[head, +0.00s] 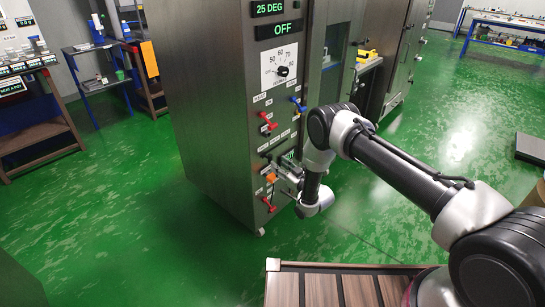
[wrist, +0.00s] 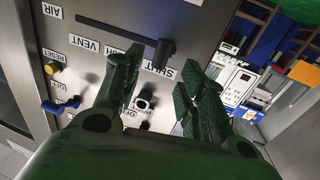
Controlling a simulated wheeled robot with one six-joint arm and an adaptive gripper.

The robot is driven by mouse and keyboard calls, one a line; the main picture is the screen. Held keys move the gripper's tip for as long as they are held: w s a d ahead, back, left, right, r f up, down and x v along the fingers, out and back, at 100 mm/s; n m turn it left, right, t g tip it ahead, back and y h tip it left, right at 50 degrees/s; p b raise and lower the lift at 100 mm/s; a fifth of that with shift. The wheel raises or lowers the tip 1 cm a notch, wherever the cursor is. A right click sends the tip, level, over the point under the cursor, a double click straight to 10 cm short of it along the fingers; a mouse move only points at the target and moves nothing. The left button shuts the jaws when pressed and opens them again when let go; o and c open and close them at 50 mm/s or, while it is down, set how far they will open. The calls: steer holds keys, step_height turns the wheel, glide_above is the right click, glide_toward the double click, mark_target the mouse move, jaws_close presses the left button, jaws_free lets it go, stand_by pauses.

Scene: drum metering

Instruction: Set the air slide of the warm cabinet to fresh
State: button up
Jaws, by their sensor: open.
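The warm cabinet (head: 215,110) is a tall grey steel unit with displays reading 25 DEG and OFF. Its air slide (wrist: 110,42) shows in the wrist view as a dark slot beside the labels AIR, VENT, a partly hidden label ending in SH, and SHUT. The slide's black handle (wrist: 162,53) is at the SHUT end of the slot. My gripper (wrist: 155,75) is open and empty, its fingers apart in front of the panel, near the handle and not closed on it. In the head view my gripper (head: 286,172) is at the lower panel; the slide cannot be made out there.
A black knob (wrist: 146,100) shows between my fingers. Red levers (head: 268,122) stick out of the panel in the head view. Green floor (head: 130,220) is clear left of the cabinet.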

mark_target(270, 157)
steer(key=x, duration=0.7)
steer(key=shift+w+a, duration=0.15)
steer(key=shift+a, duration=0.05)
steer(key=shift+c, duration=0.2)
jaws_close()
